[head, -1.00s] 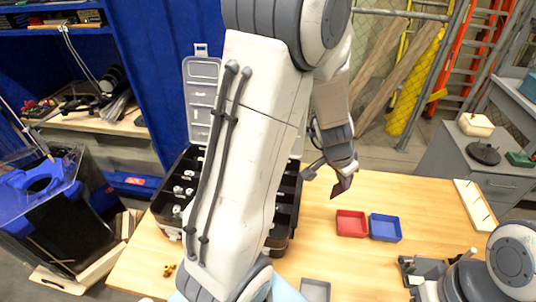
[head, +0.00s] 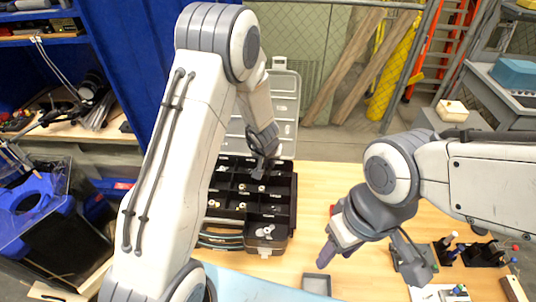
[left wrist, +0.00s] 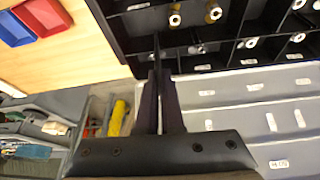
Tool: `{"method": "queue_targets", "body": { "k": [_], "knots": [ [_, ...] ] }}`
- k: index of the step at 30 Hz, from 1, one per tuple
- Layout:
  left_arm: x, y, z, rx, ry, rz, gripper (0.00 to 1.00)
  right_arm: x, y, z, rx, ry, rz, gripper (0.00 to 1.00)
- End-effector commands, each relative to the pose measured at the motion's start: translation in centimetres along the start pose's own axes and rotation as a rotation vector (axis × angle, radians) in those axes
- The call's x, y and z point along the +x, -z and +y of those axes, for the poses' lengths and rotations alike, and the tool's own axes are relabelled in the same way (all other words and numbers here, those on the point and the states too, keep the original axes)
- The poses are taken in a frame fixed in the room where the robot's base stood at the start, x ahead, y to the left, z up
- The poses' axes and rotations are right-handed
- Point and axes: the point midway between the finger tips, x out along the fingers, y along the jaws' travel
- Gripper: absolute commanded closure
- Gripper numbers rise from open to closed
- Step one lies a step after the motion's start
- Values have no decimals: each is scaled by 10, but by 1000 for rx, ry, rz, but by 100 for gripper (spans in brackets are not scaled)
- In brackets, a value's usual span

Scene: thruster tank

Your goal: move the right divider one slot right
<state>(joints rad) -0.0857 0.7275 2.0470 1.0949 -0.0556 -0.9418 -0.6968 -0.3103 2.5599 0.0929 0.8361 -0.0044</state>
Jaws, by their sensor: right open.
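The black divided case (head: 293,205) stands on the table with its lid raised at the back. Small pale and brass fittings lie in several compartments. My left gripper (head: 264,160) points down over the far part of the case. In the left wrist view its two dark fingers (left wrist: 160,90) are close together, beside a thin dark upright wall (left wrist: 157,50), which may be the divider. I cannot tell whether they grip it. My right gripper (head: 326,254) is open, away from the case over the table at right, with its purple fingertips low.
The case's grey lid (head: 285,105) rises behind my left gripper. A grey tray (head: 316,284) lies at the front. The red tray (left wrist: 44,15) and blue tray (left wrist: 12,30) are beside the case. A rack with tools (head: 470,252) is at right.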

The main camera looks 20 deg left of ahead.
Motion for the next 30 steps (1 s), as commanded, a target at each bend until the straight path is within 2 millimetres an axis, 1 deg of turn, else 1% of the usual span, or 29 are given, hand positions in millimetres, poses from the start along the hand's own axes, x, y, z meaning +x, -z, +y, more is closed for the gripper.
{"method": "queue_targets", "body": {
  "k": [1,5,11,21,25,30],
  "knots": [
    [2,2,3,-25,16,-5,100,-12,1,-1,-1,0,0,50],
    [14,1,6,-70,42,-4,100,-16,1,-1,-1,0,0,50],
    [26,-3,5,-80,48,-2,100,-4,0,0,0,0,-1,50],
    [51,-14,3,-81,47,-2,100,26,-2,2,6,0,-1,50],
    [54,-15,3,-80,47,-2,100,30,-2,2,7,0,-1,50],
    [53,-14,3,-80,47,-2,100,29,-2,2,7,0,-1,50]
  ]
}}
